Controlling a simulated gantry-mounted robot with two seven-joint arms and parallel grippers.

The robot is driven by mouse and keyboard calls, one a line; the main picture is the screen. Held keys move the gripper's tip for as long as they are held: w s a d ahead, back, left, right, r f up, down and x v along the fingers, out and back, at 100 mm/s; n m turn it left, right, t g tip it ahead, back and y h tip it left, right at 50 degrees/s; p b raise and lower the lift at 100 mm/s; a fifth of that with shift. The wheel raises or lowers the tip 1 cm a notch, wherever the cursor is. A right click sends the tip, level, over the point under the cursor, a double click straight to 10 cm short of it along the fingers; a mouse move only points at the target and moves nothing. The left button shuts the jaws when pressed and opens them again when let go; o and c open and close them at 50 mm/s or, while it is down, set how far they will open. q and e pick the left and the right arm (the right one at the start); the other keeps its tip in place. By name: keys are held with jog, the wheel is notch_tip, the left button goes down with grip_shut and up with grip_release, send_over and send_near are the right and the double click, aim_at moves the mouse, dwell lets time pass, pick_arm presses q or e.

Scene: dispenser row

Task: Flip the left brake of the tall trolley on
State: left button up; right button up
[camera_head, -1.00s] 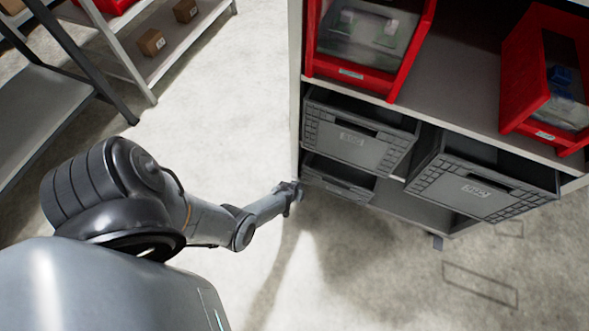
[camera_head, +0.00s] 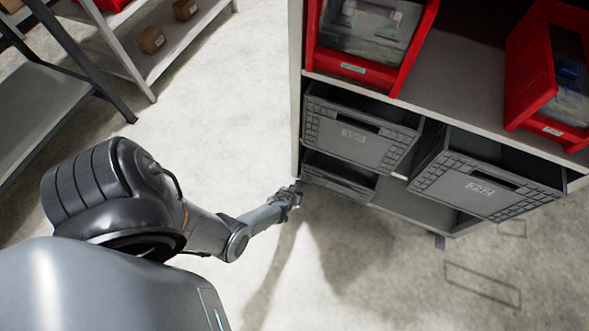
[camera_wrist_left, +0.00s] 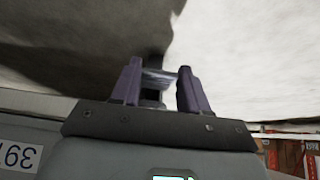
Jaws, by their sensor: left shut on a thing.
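The tall trolley (camera_head: 295,98) stands on the right in the head view, with its front left post beside my left gripper (camera_head: 297,188). That gripper is low down at the trolley's bottom left corner. In the left wrist view, my left gripper (camera_wrist_left: 159,92) is shut on a small pale grey part, which I take to be the left brake (camera_wrist_left: 157,76). The fingers sit on both sides of it. In the head view the gripper and the corner hide this brake, and whether it is on or off cannot be told. My right gripper is not in view.
The trolley carries red bins (camera_head: 352,70) above and grey crates (camera_head: 358,137) below. A dark foot part (camera_head: 439,241) shows under its lower front edge. Shelving with small boxes (camera_head: 151,40) stands at the upper left. The floor (camera_head: 215,110) between is clear.

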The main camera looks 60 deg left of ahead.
pick_arm(q)
jog(key=shift+s+d+f+t+y+b, duration=0.15)
jog(key=shift+f+t+y+b, duration=0.45)
jog(key=shift+f+t+b, duration=0.45)
jog(key=shift+f+t+y+b, duration=0.25)
jog(key=shift+t+y+b, duration=0.25)
jog(key=shift+b, duration=0.15)
jog(key=o, duration=1.1)
jog(key=shift+c, duration=0.2)
jog(key=p+v, duration=0.8)
jog(key=v, duration=0.2)
jog(key=shift+s+d+r, duration=0.2)
